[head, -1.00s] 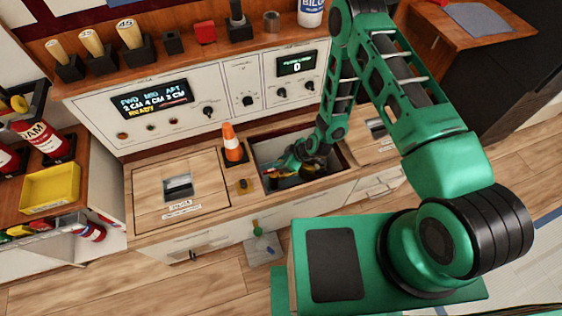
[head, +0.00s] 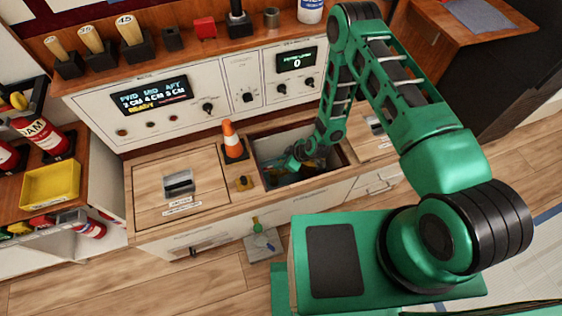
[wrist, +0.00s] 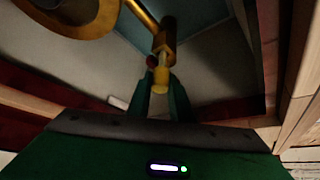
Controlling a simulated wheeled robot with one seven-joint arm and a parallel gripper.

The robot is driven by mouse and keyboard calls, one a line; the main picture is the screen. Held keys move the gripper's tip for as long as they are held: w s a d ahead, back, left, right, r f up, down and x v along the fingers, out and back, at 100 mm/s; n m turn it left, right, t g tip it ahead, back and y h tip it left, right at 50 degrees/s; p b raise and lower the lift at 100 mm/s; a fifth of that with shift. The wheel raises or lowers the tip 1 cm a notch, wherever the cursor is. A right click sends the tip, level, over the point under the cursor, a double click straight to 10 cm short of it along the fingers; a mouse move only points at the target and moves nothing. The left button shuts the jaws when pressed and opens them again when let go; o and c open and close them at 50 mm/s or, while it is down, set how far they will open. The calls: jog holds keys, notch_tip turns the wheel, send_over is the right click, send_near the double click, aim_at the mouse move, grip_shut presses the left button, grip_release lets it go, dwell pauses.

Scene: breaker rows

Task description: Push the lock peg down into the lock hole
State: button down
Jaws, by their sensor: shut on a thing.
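My gripper (head: 292,164) reaches down into the open compartment (head: 254,148) in the wooden counter. In the wrist view my gripper's two green fingers (wrist: 160,88) are shut on a short yellow peg (wrist: 160,76), which I take for the lock peg. The peg sits just by a brass block (wrist: 165,40) at the end of a brass bar. A small dark red round spot (wrist: 151,60) shows beside the peg. The lock hole cannot be made out. In the head view my arm and the compartment's walls hide most of the peg area.
A brass ring (wrist: 70,15) is close at the upper left of the wrist view. A closed hatch (head: 150,185) lies further left. The compartment's wooden walls surround my gripper closely.

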jog(key=shift+f, duration=0.3)
jog(key=c, duration=1.5)
grip_release()
jog(key=shift+f, duration=0.1)
jog(key=v, duration=1)
jog(key=shift+s+d+r, duration=0.1)
jog(key=shift+d+r, duration=0.1)
jog(key=shift+r, duration=0.15)
